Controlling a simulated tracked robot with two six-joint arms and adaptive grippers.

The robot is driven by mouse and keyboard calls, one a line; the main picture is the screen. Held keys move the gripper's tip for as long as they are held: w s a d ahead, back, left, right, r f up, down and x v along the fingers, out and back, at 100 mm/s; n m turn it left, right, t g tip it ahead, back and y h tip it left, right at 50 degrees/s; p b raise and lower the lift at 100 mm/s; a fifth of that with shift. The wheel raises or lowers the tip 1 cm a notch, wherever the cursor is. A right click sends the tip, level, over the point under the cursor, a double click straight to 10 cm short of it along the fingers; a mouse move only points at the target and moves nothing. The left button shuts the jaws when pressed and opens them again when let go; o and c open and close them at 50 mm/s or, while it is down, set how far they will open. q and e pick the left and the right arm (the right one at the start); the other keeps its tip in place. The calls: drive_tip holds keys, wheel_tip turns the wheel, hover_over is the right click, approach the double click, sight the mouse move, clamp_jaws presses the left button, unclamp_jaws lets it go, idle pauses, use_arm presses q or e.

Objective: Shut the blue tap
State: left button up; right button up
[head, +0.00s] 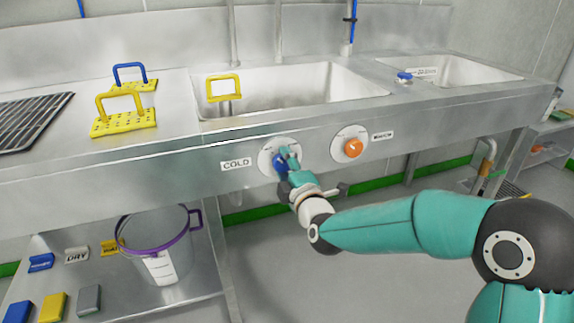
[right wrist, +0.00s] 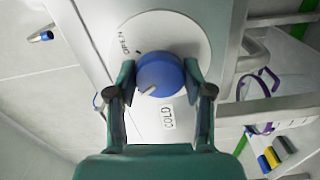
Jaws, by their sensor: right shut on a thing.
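The blue tap (head: 279,160) is a round knob on a white dial plate on the front panel of the steel sink, beside a label reading COLD. In the right wrist view the blue tap (right wrist: 160,75) fills the space between the fingers, its pale pointer mark toward the lower left. The word OPEN is on the plate at upper left. My right gripper (head: 287,164) is shut on the knob; its fingers also show on both sides of it in the right wrist view (right wrist: 160,90). My left gripper is not in view.
An orange tap (head: 352,147) sits on its own dial just right of the blue one. Yellow-based handled tools (head: 124,122) stand on the counter at left. A clear bucket with a purple rim (head: 160,250) is on the lower shelf, with several coloured blocks nearby.

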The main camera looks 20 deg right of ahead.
drive_tip(key=shift+a+f+n, duration=0.1)
drive_tip(key=shift+a+n, duration=0.1)
drive_tip(key=shift+n, duration=0.6)
drive_tip(key=shift+f, duration=0.1)
drive_tip(key=o, duration=1.2)
drive_tip(key=shift+c, duration=0.2)
drive_tip(key=shift+s+d, duration=0.1)
drive_tip(key=shift+s, duration=0.25)
drive_tip(key=s, duration=1.1)
drive_tip(key=shift+s+d, duration=0.15)
